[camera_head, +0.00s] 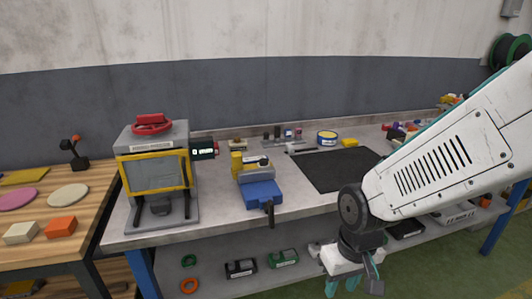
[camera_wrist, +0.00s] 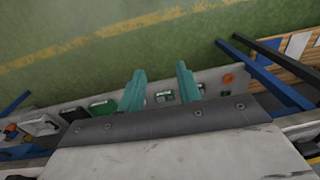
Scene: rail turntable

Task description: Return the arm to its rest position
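My white arm (camera_head: 450,150) reaches in from the right in the head view and bends down at a dark joint in front of the workbench. My gripper (camera_head: 345,288) hangs at the bottom of that view, by the bench's front side, with its teal fingertips partly cut off by the frame edge. In the wrist view my gripper (camera_wrist: 160,80) shows two teal fingers standing apart with nothing between them. It is open and empty. The green floor and the bench's lower shelf lie behind the fingers.
The grey workbench (camera_head: 225,226) carries a yellow-framed machine (camera_head: 155,172), a blue vise (camera_head: 262,193) and a black mat (camera_head: 338,169). A wooden table (camera_head: 85,205) stands at the left. The lower shelf (camera_head: 220,285) holds rings and small boxes. Green floor (camera_head: 440,275) is open in front.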

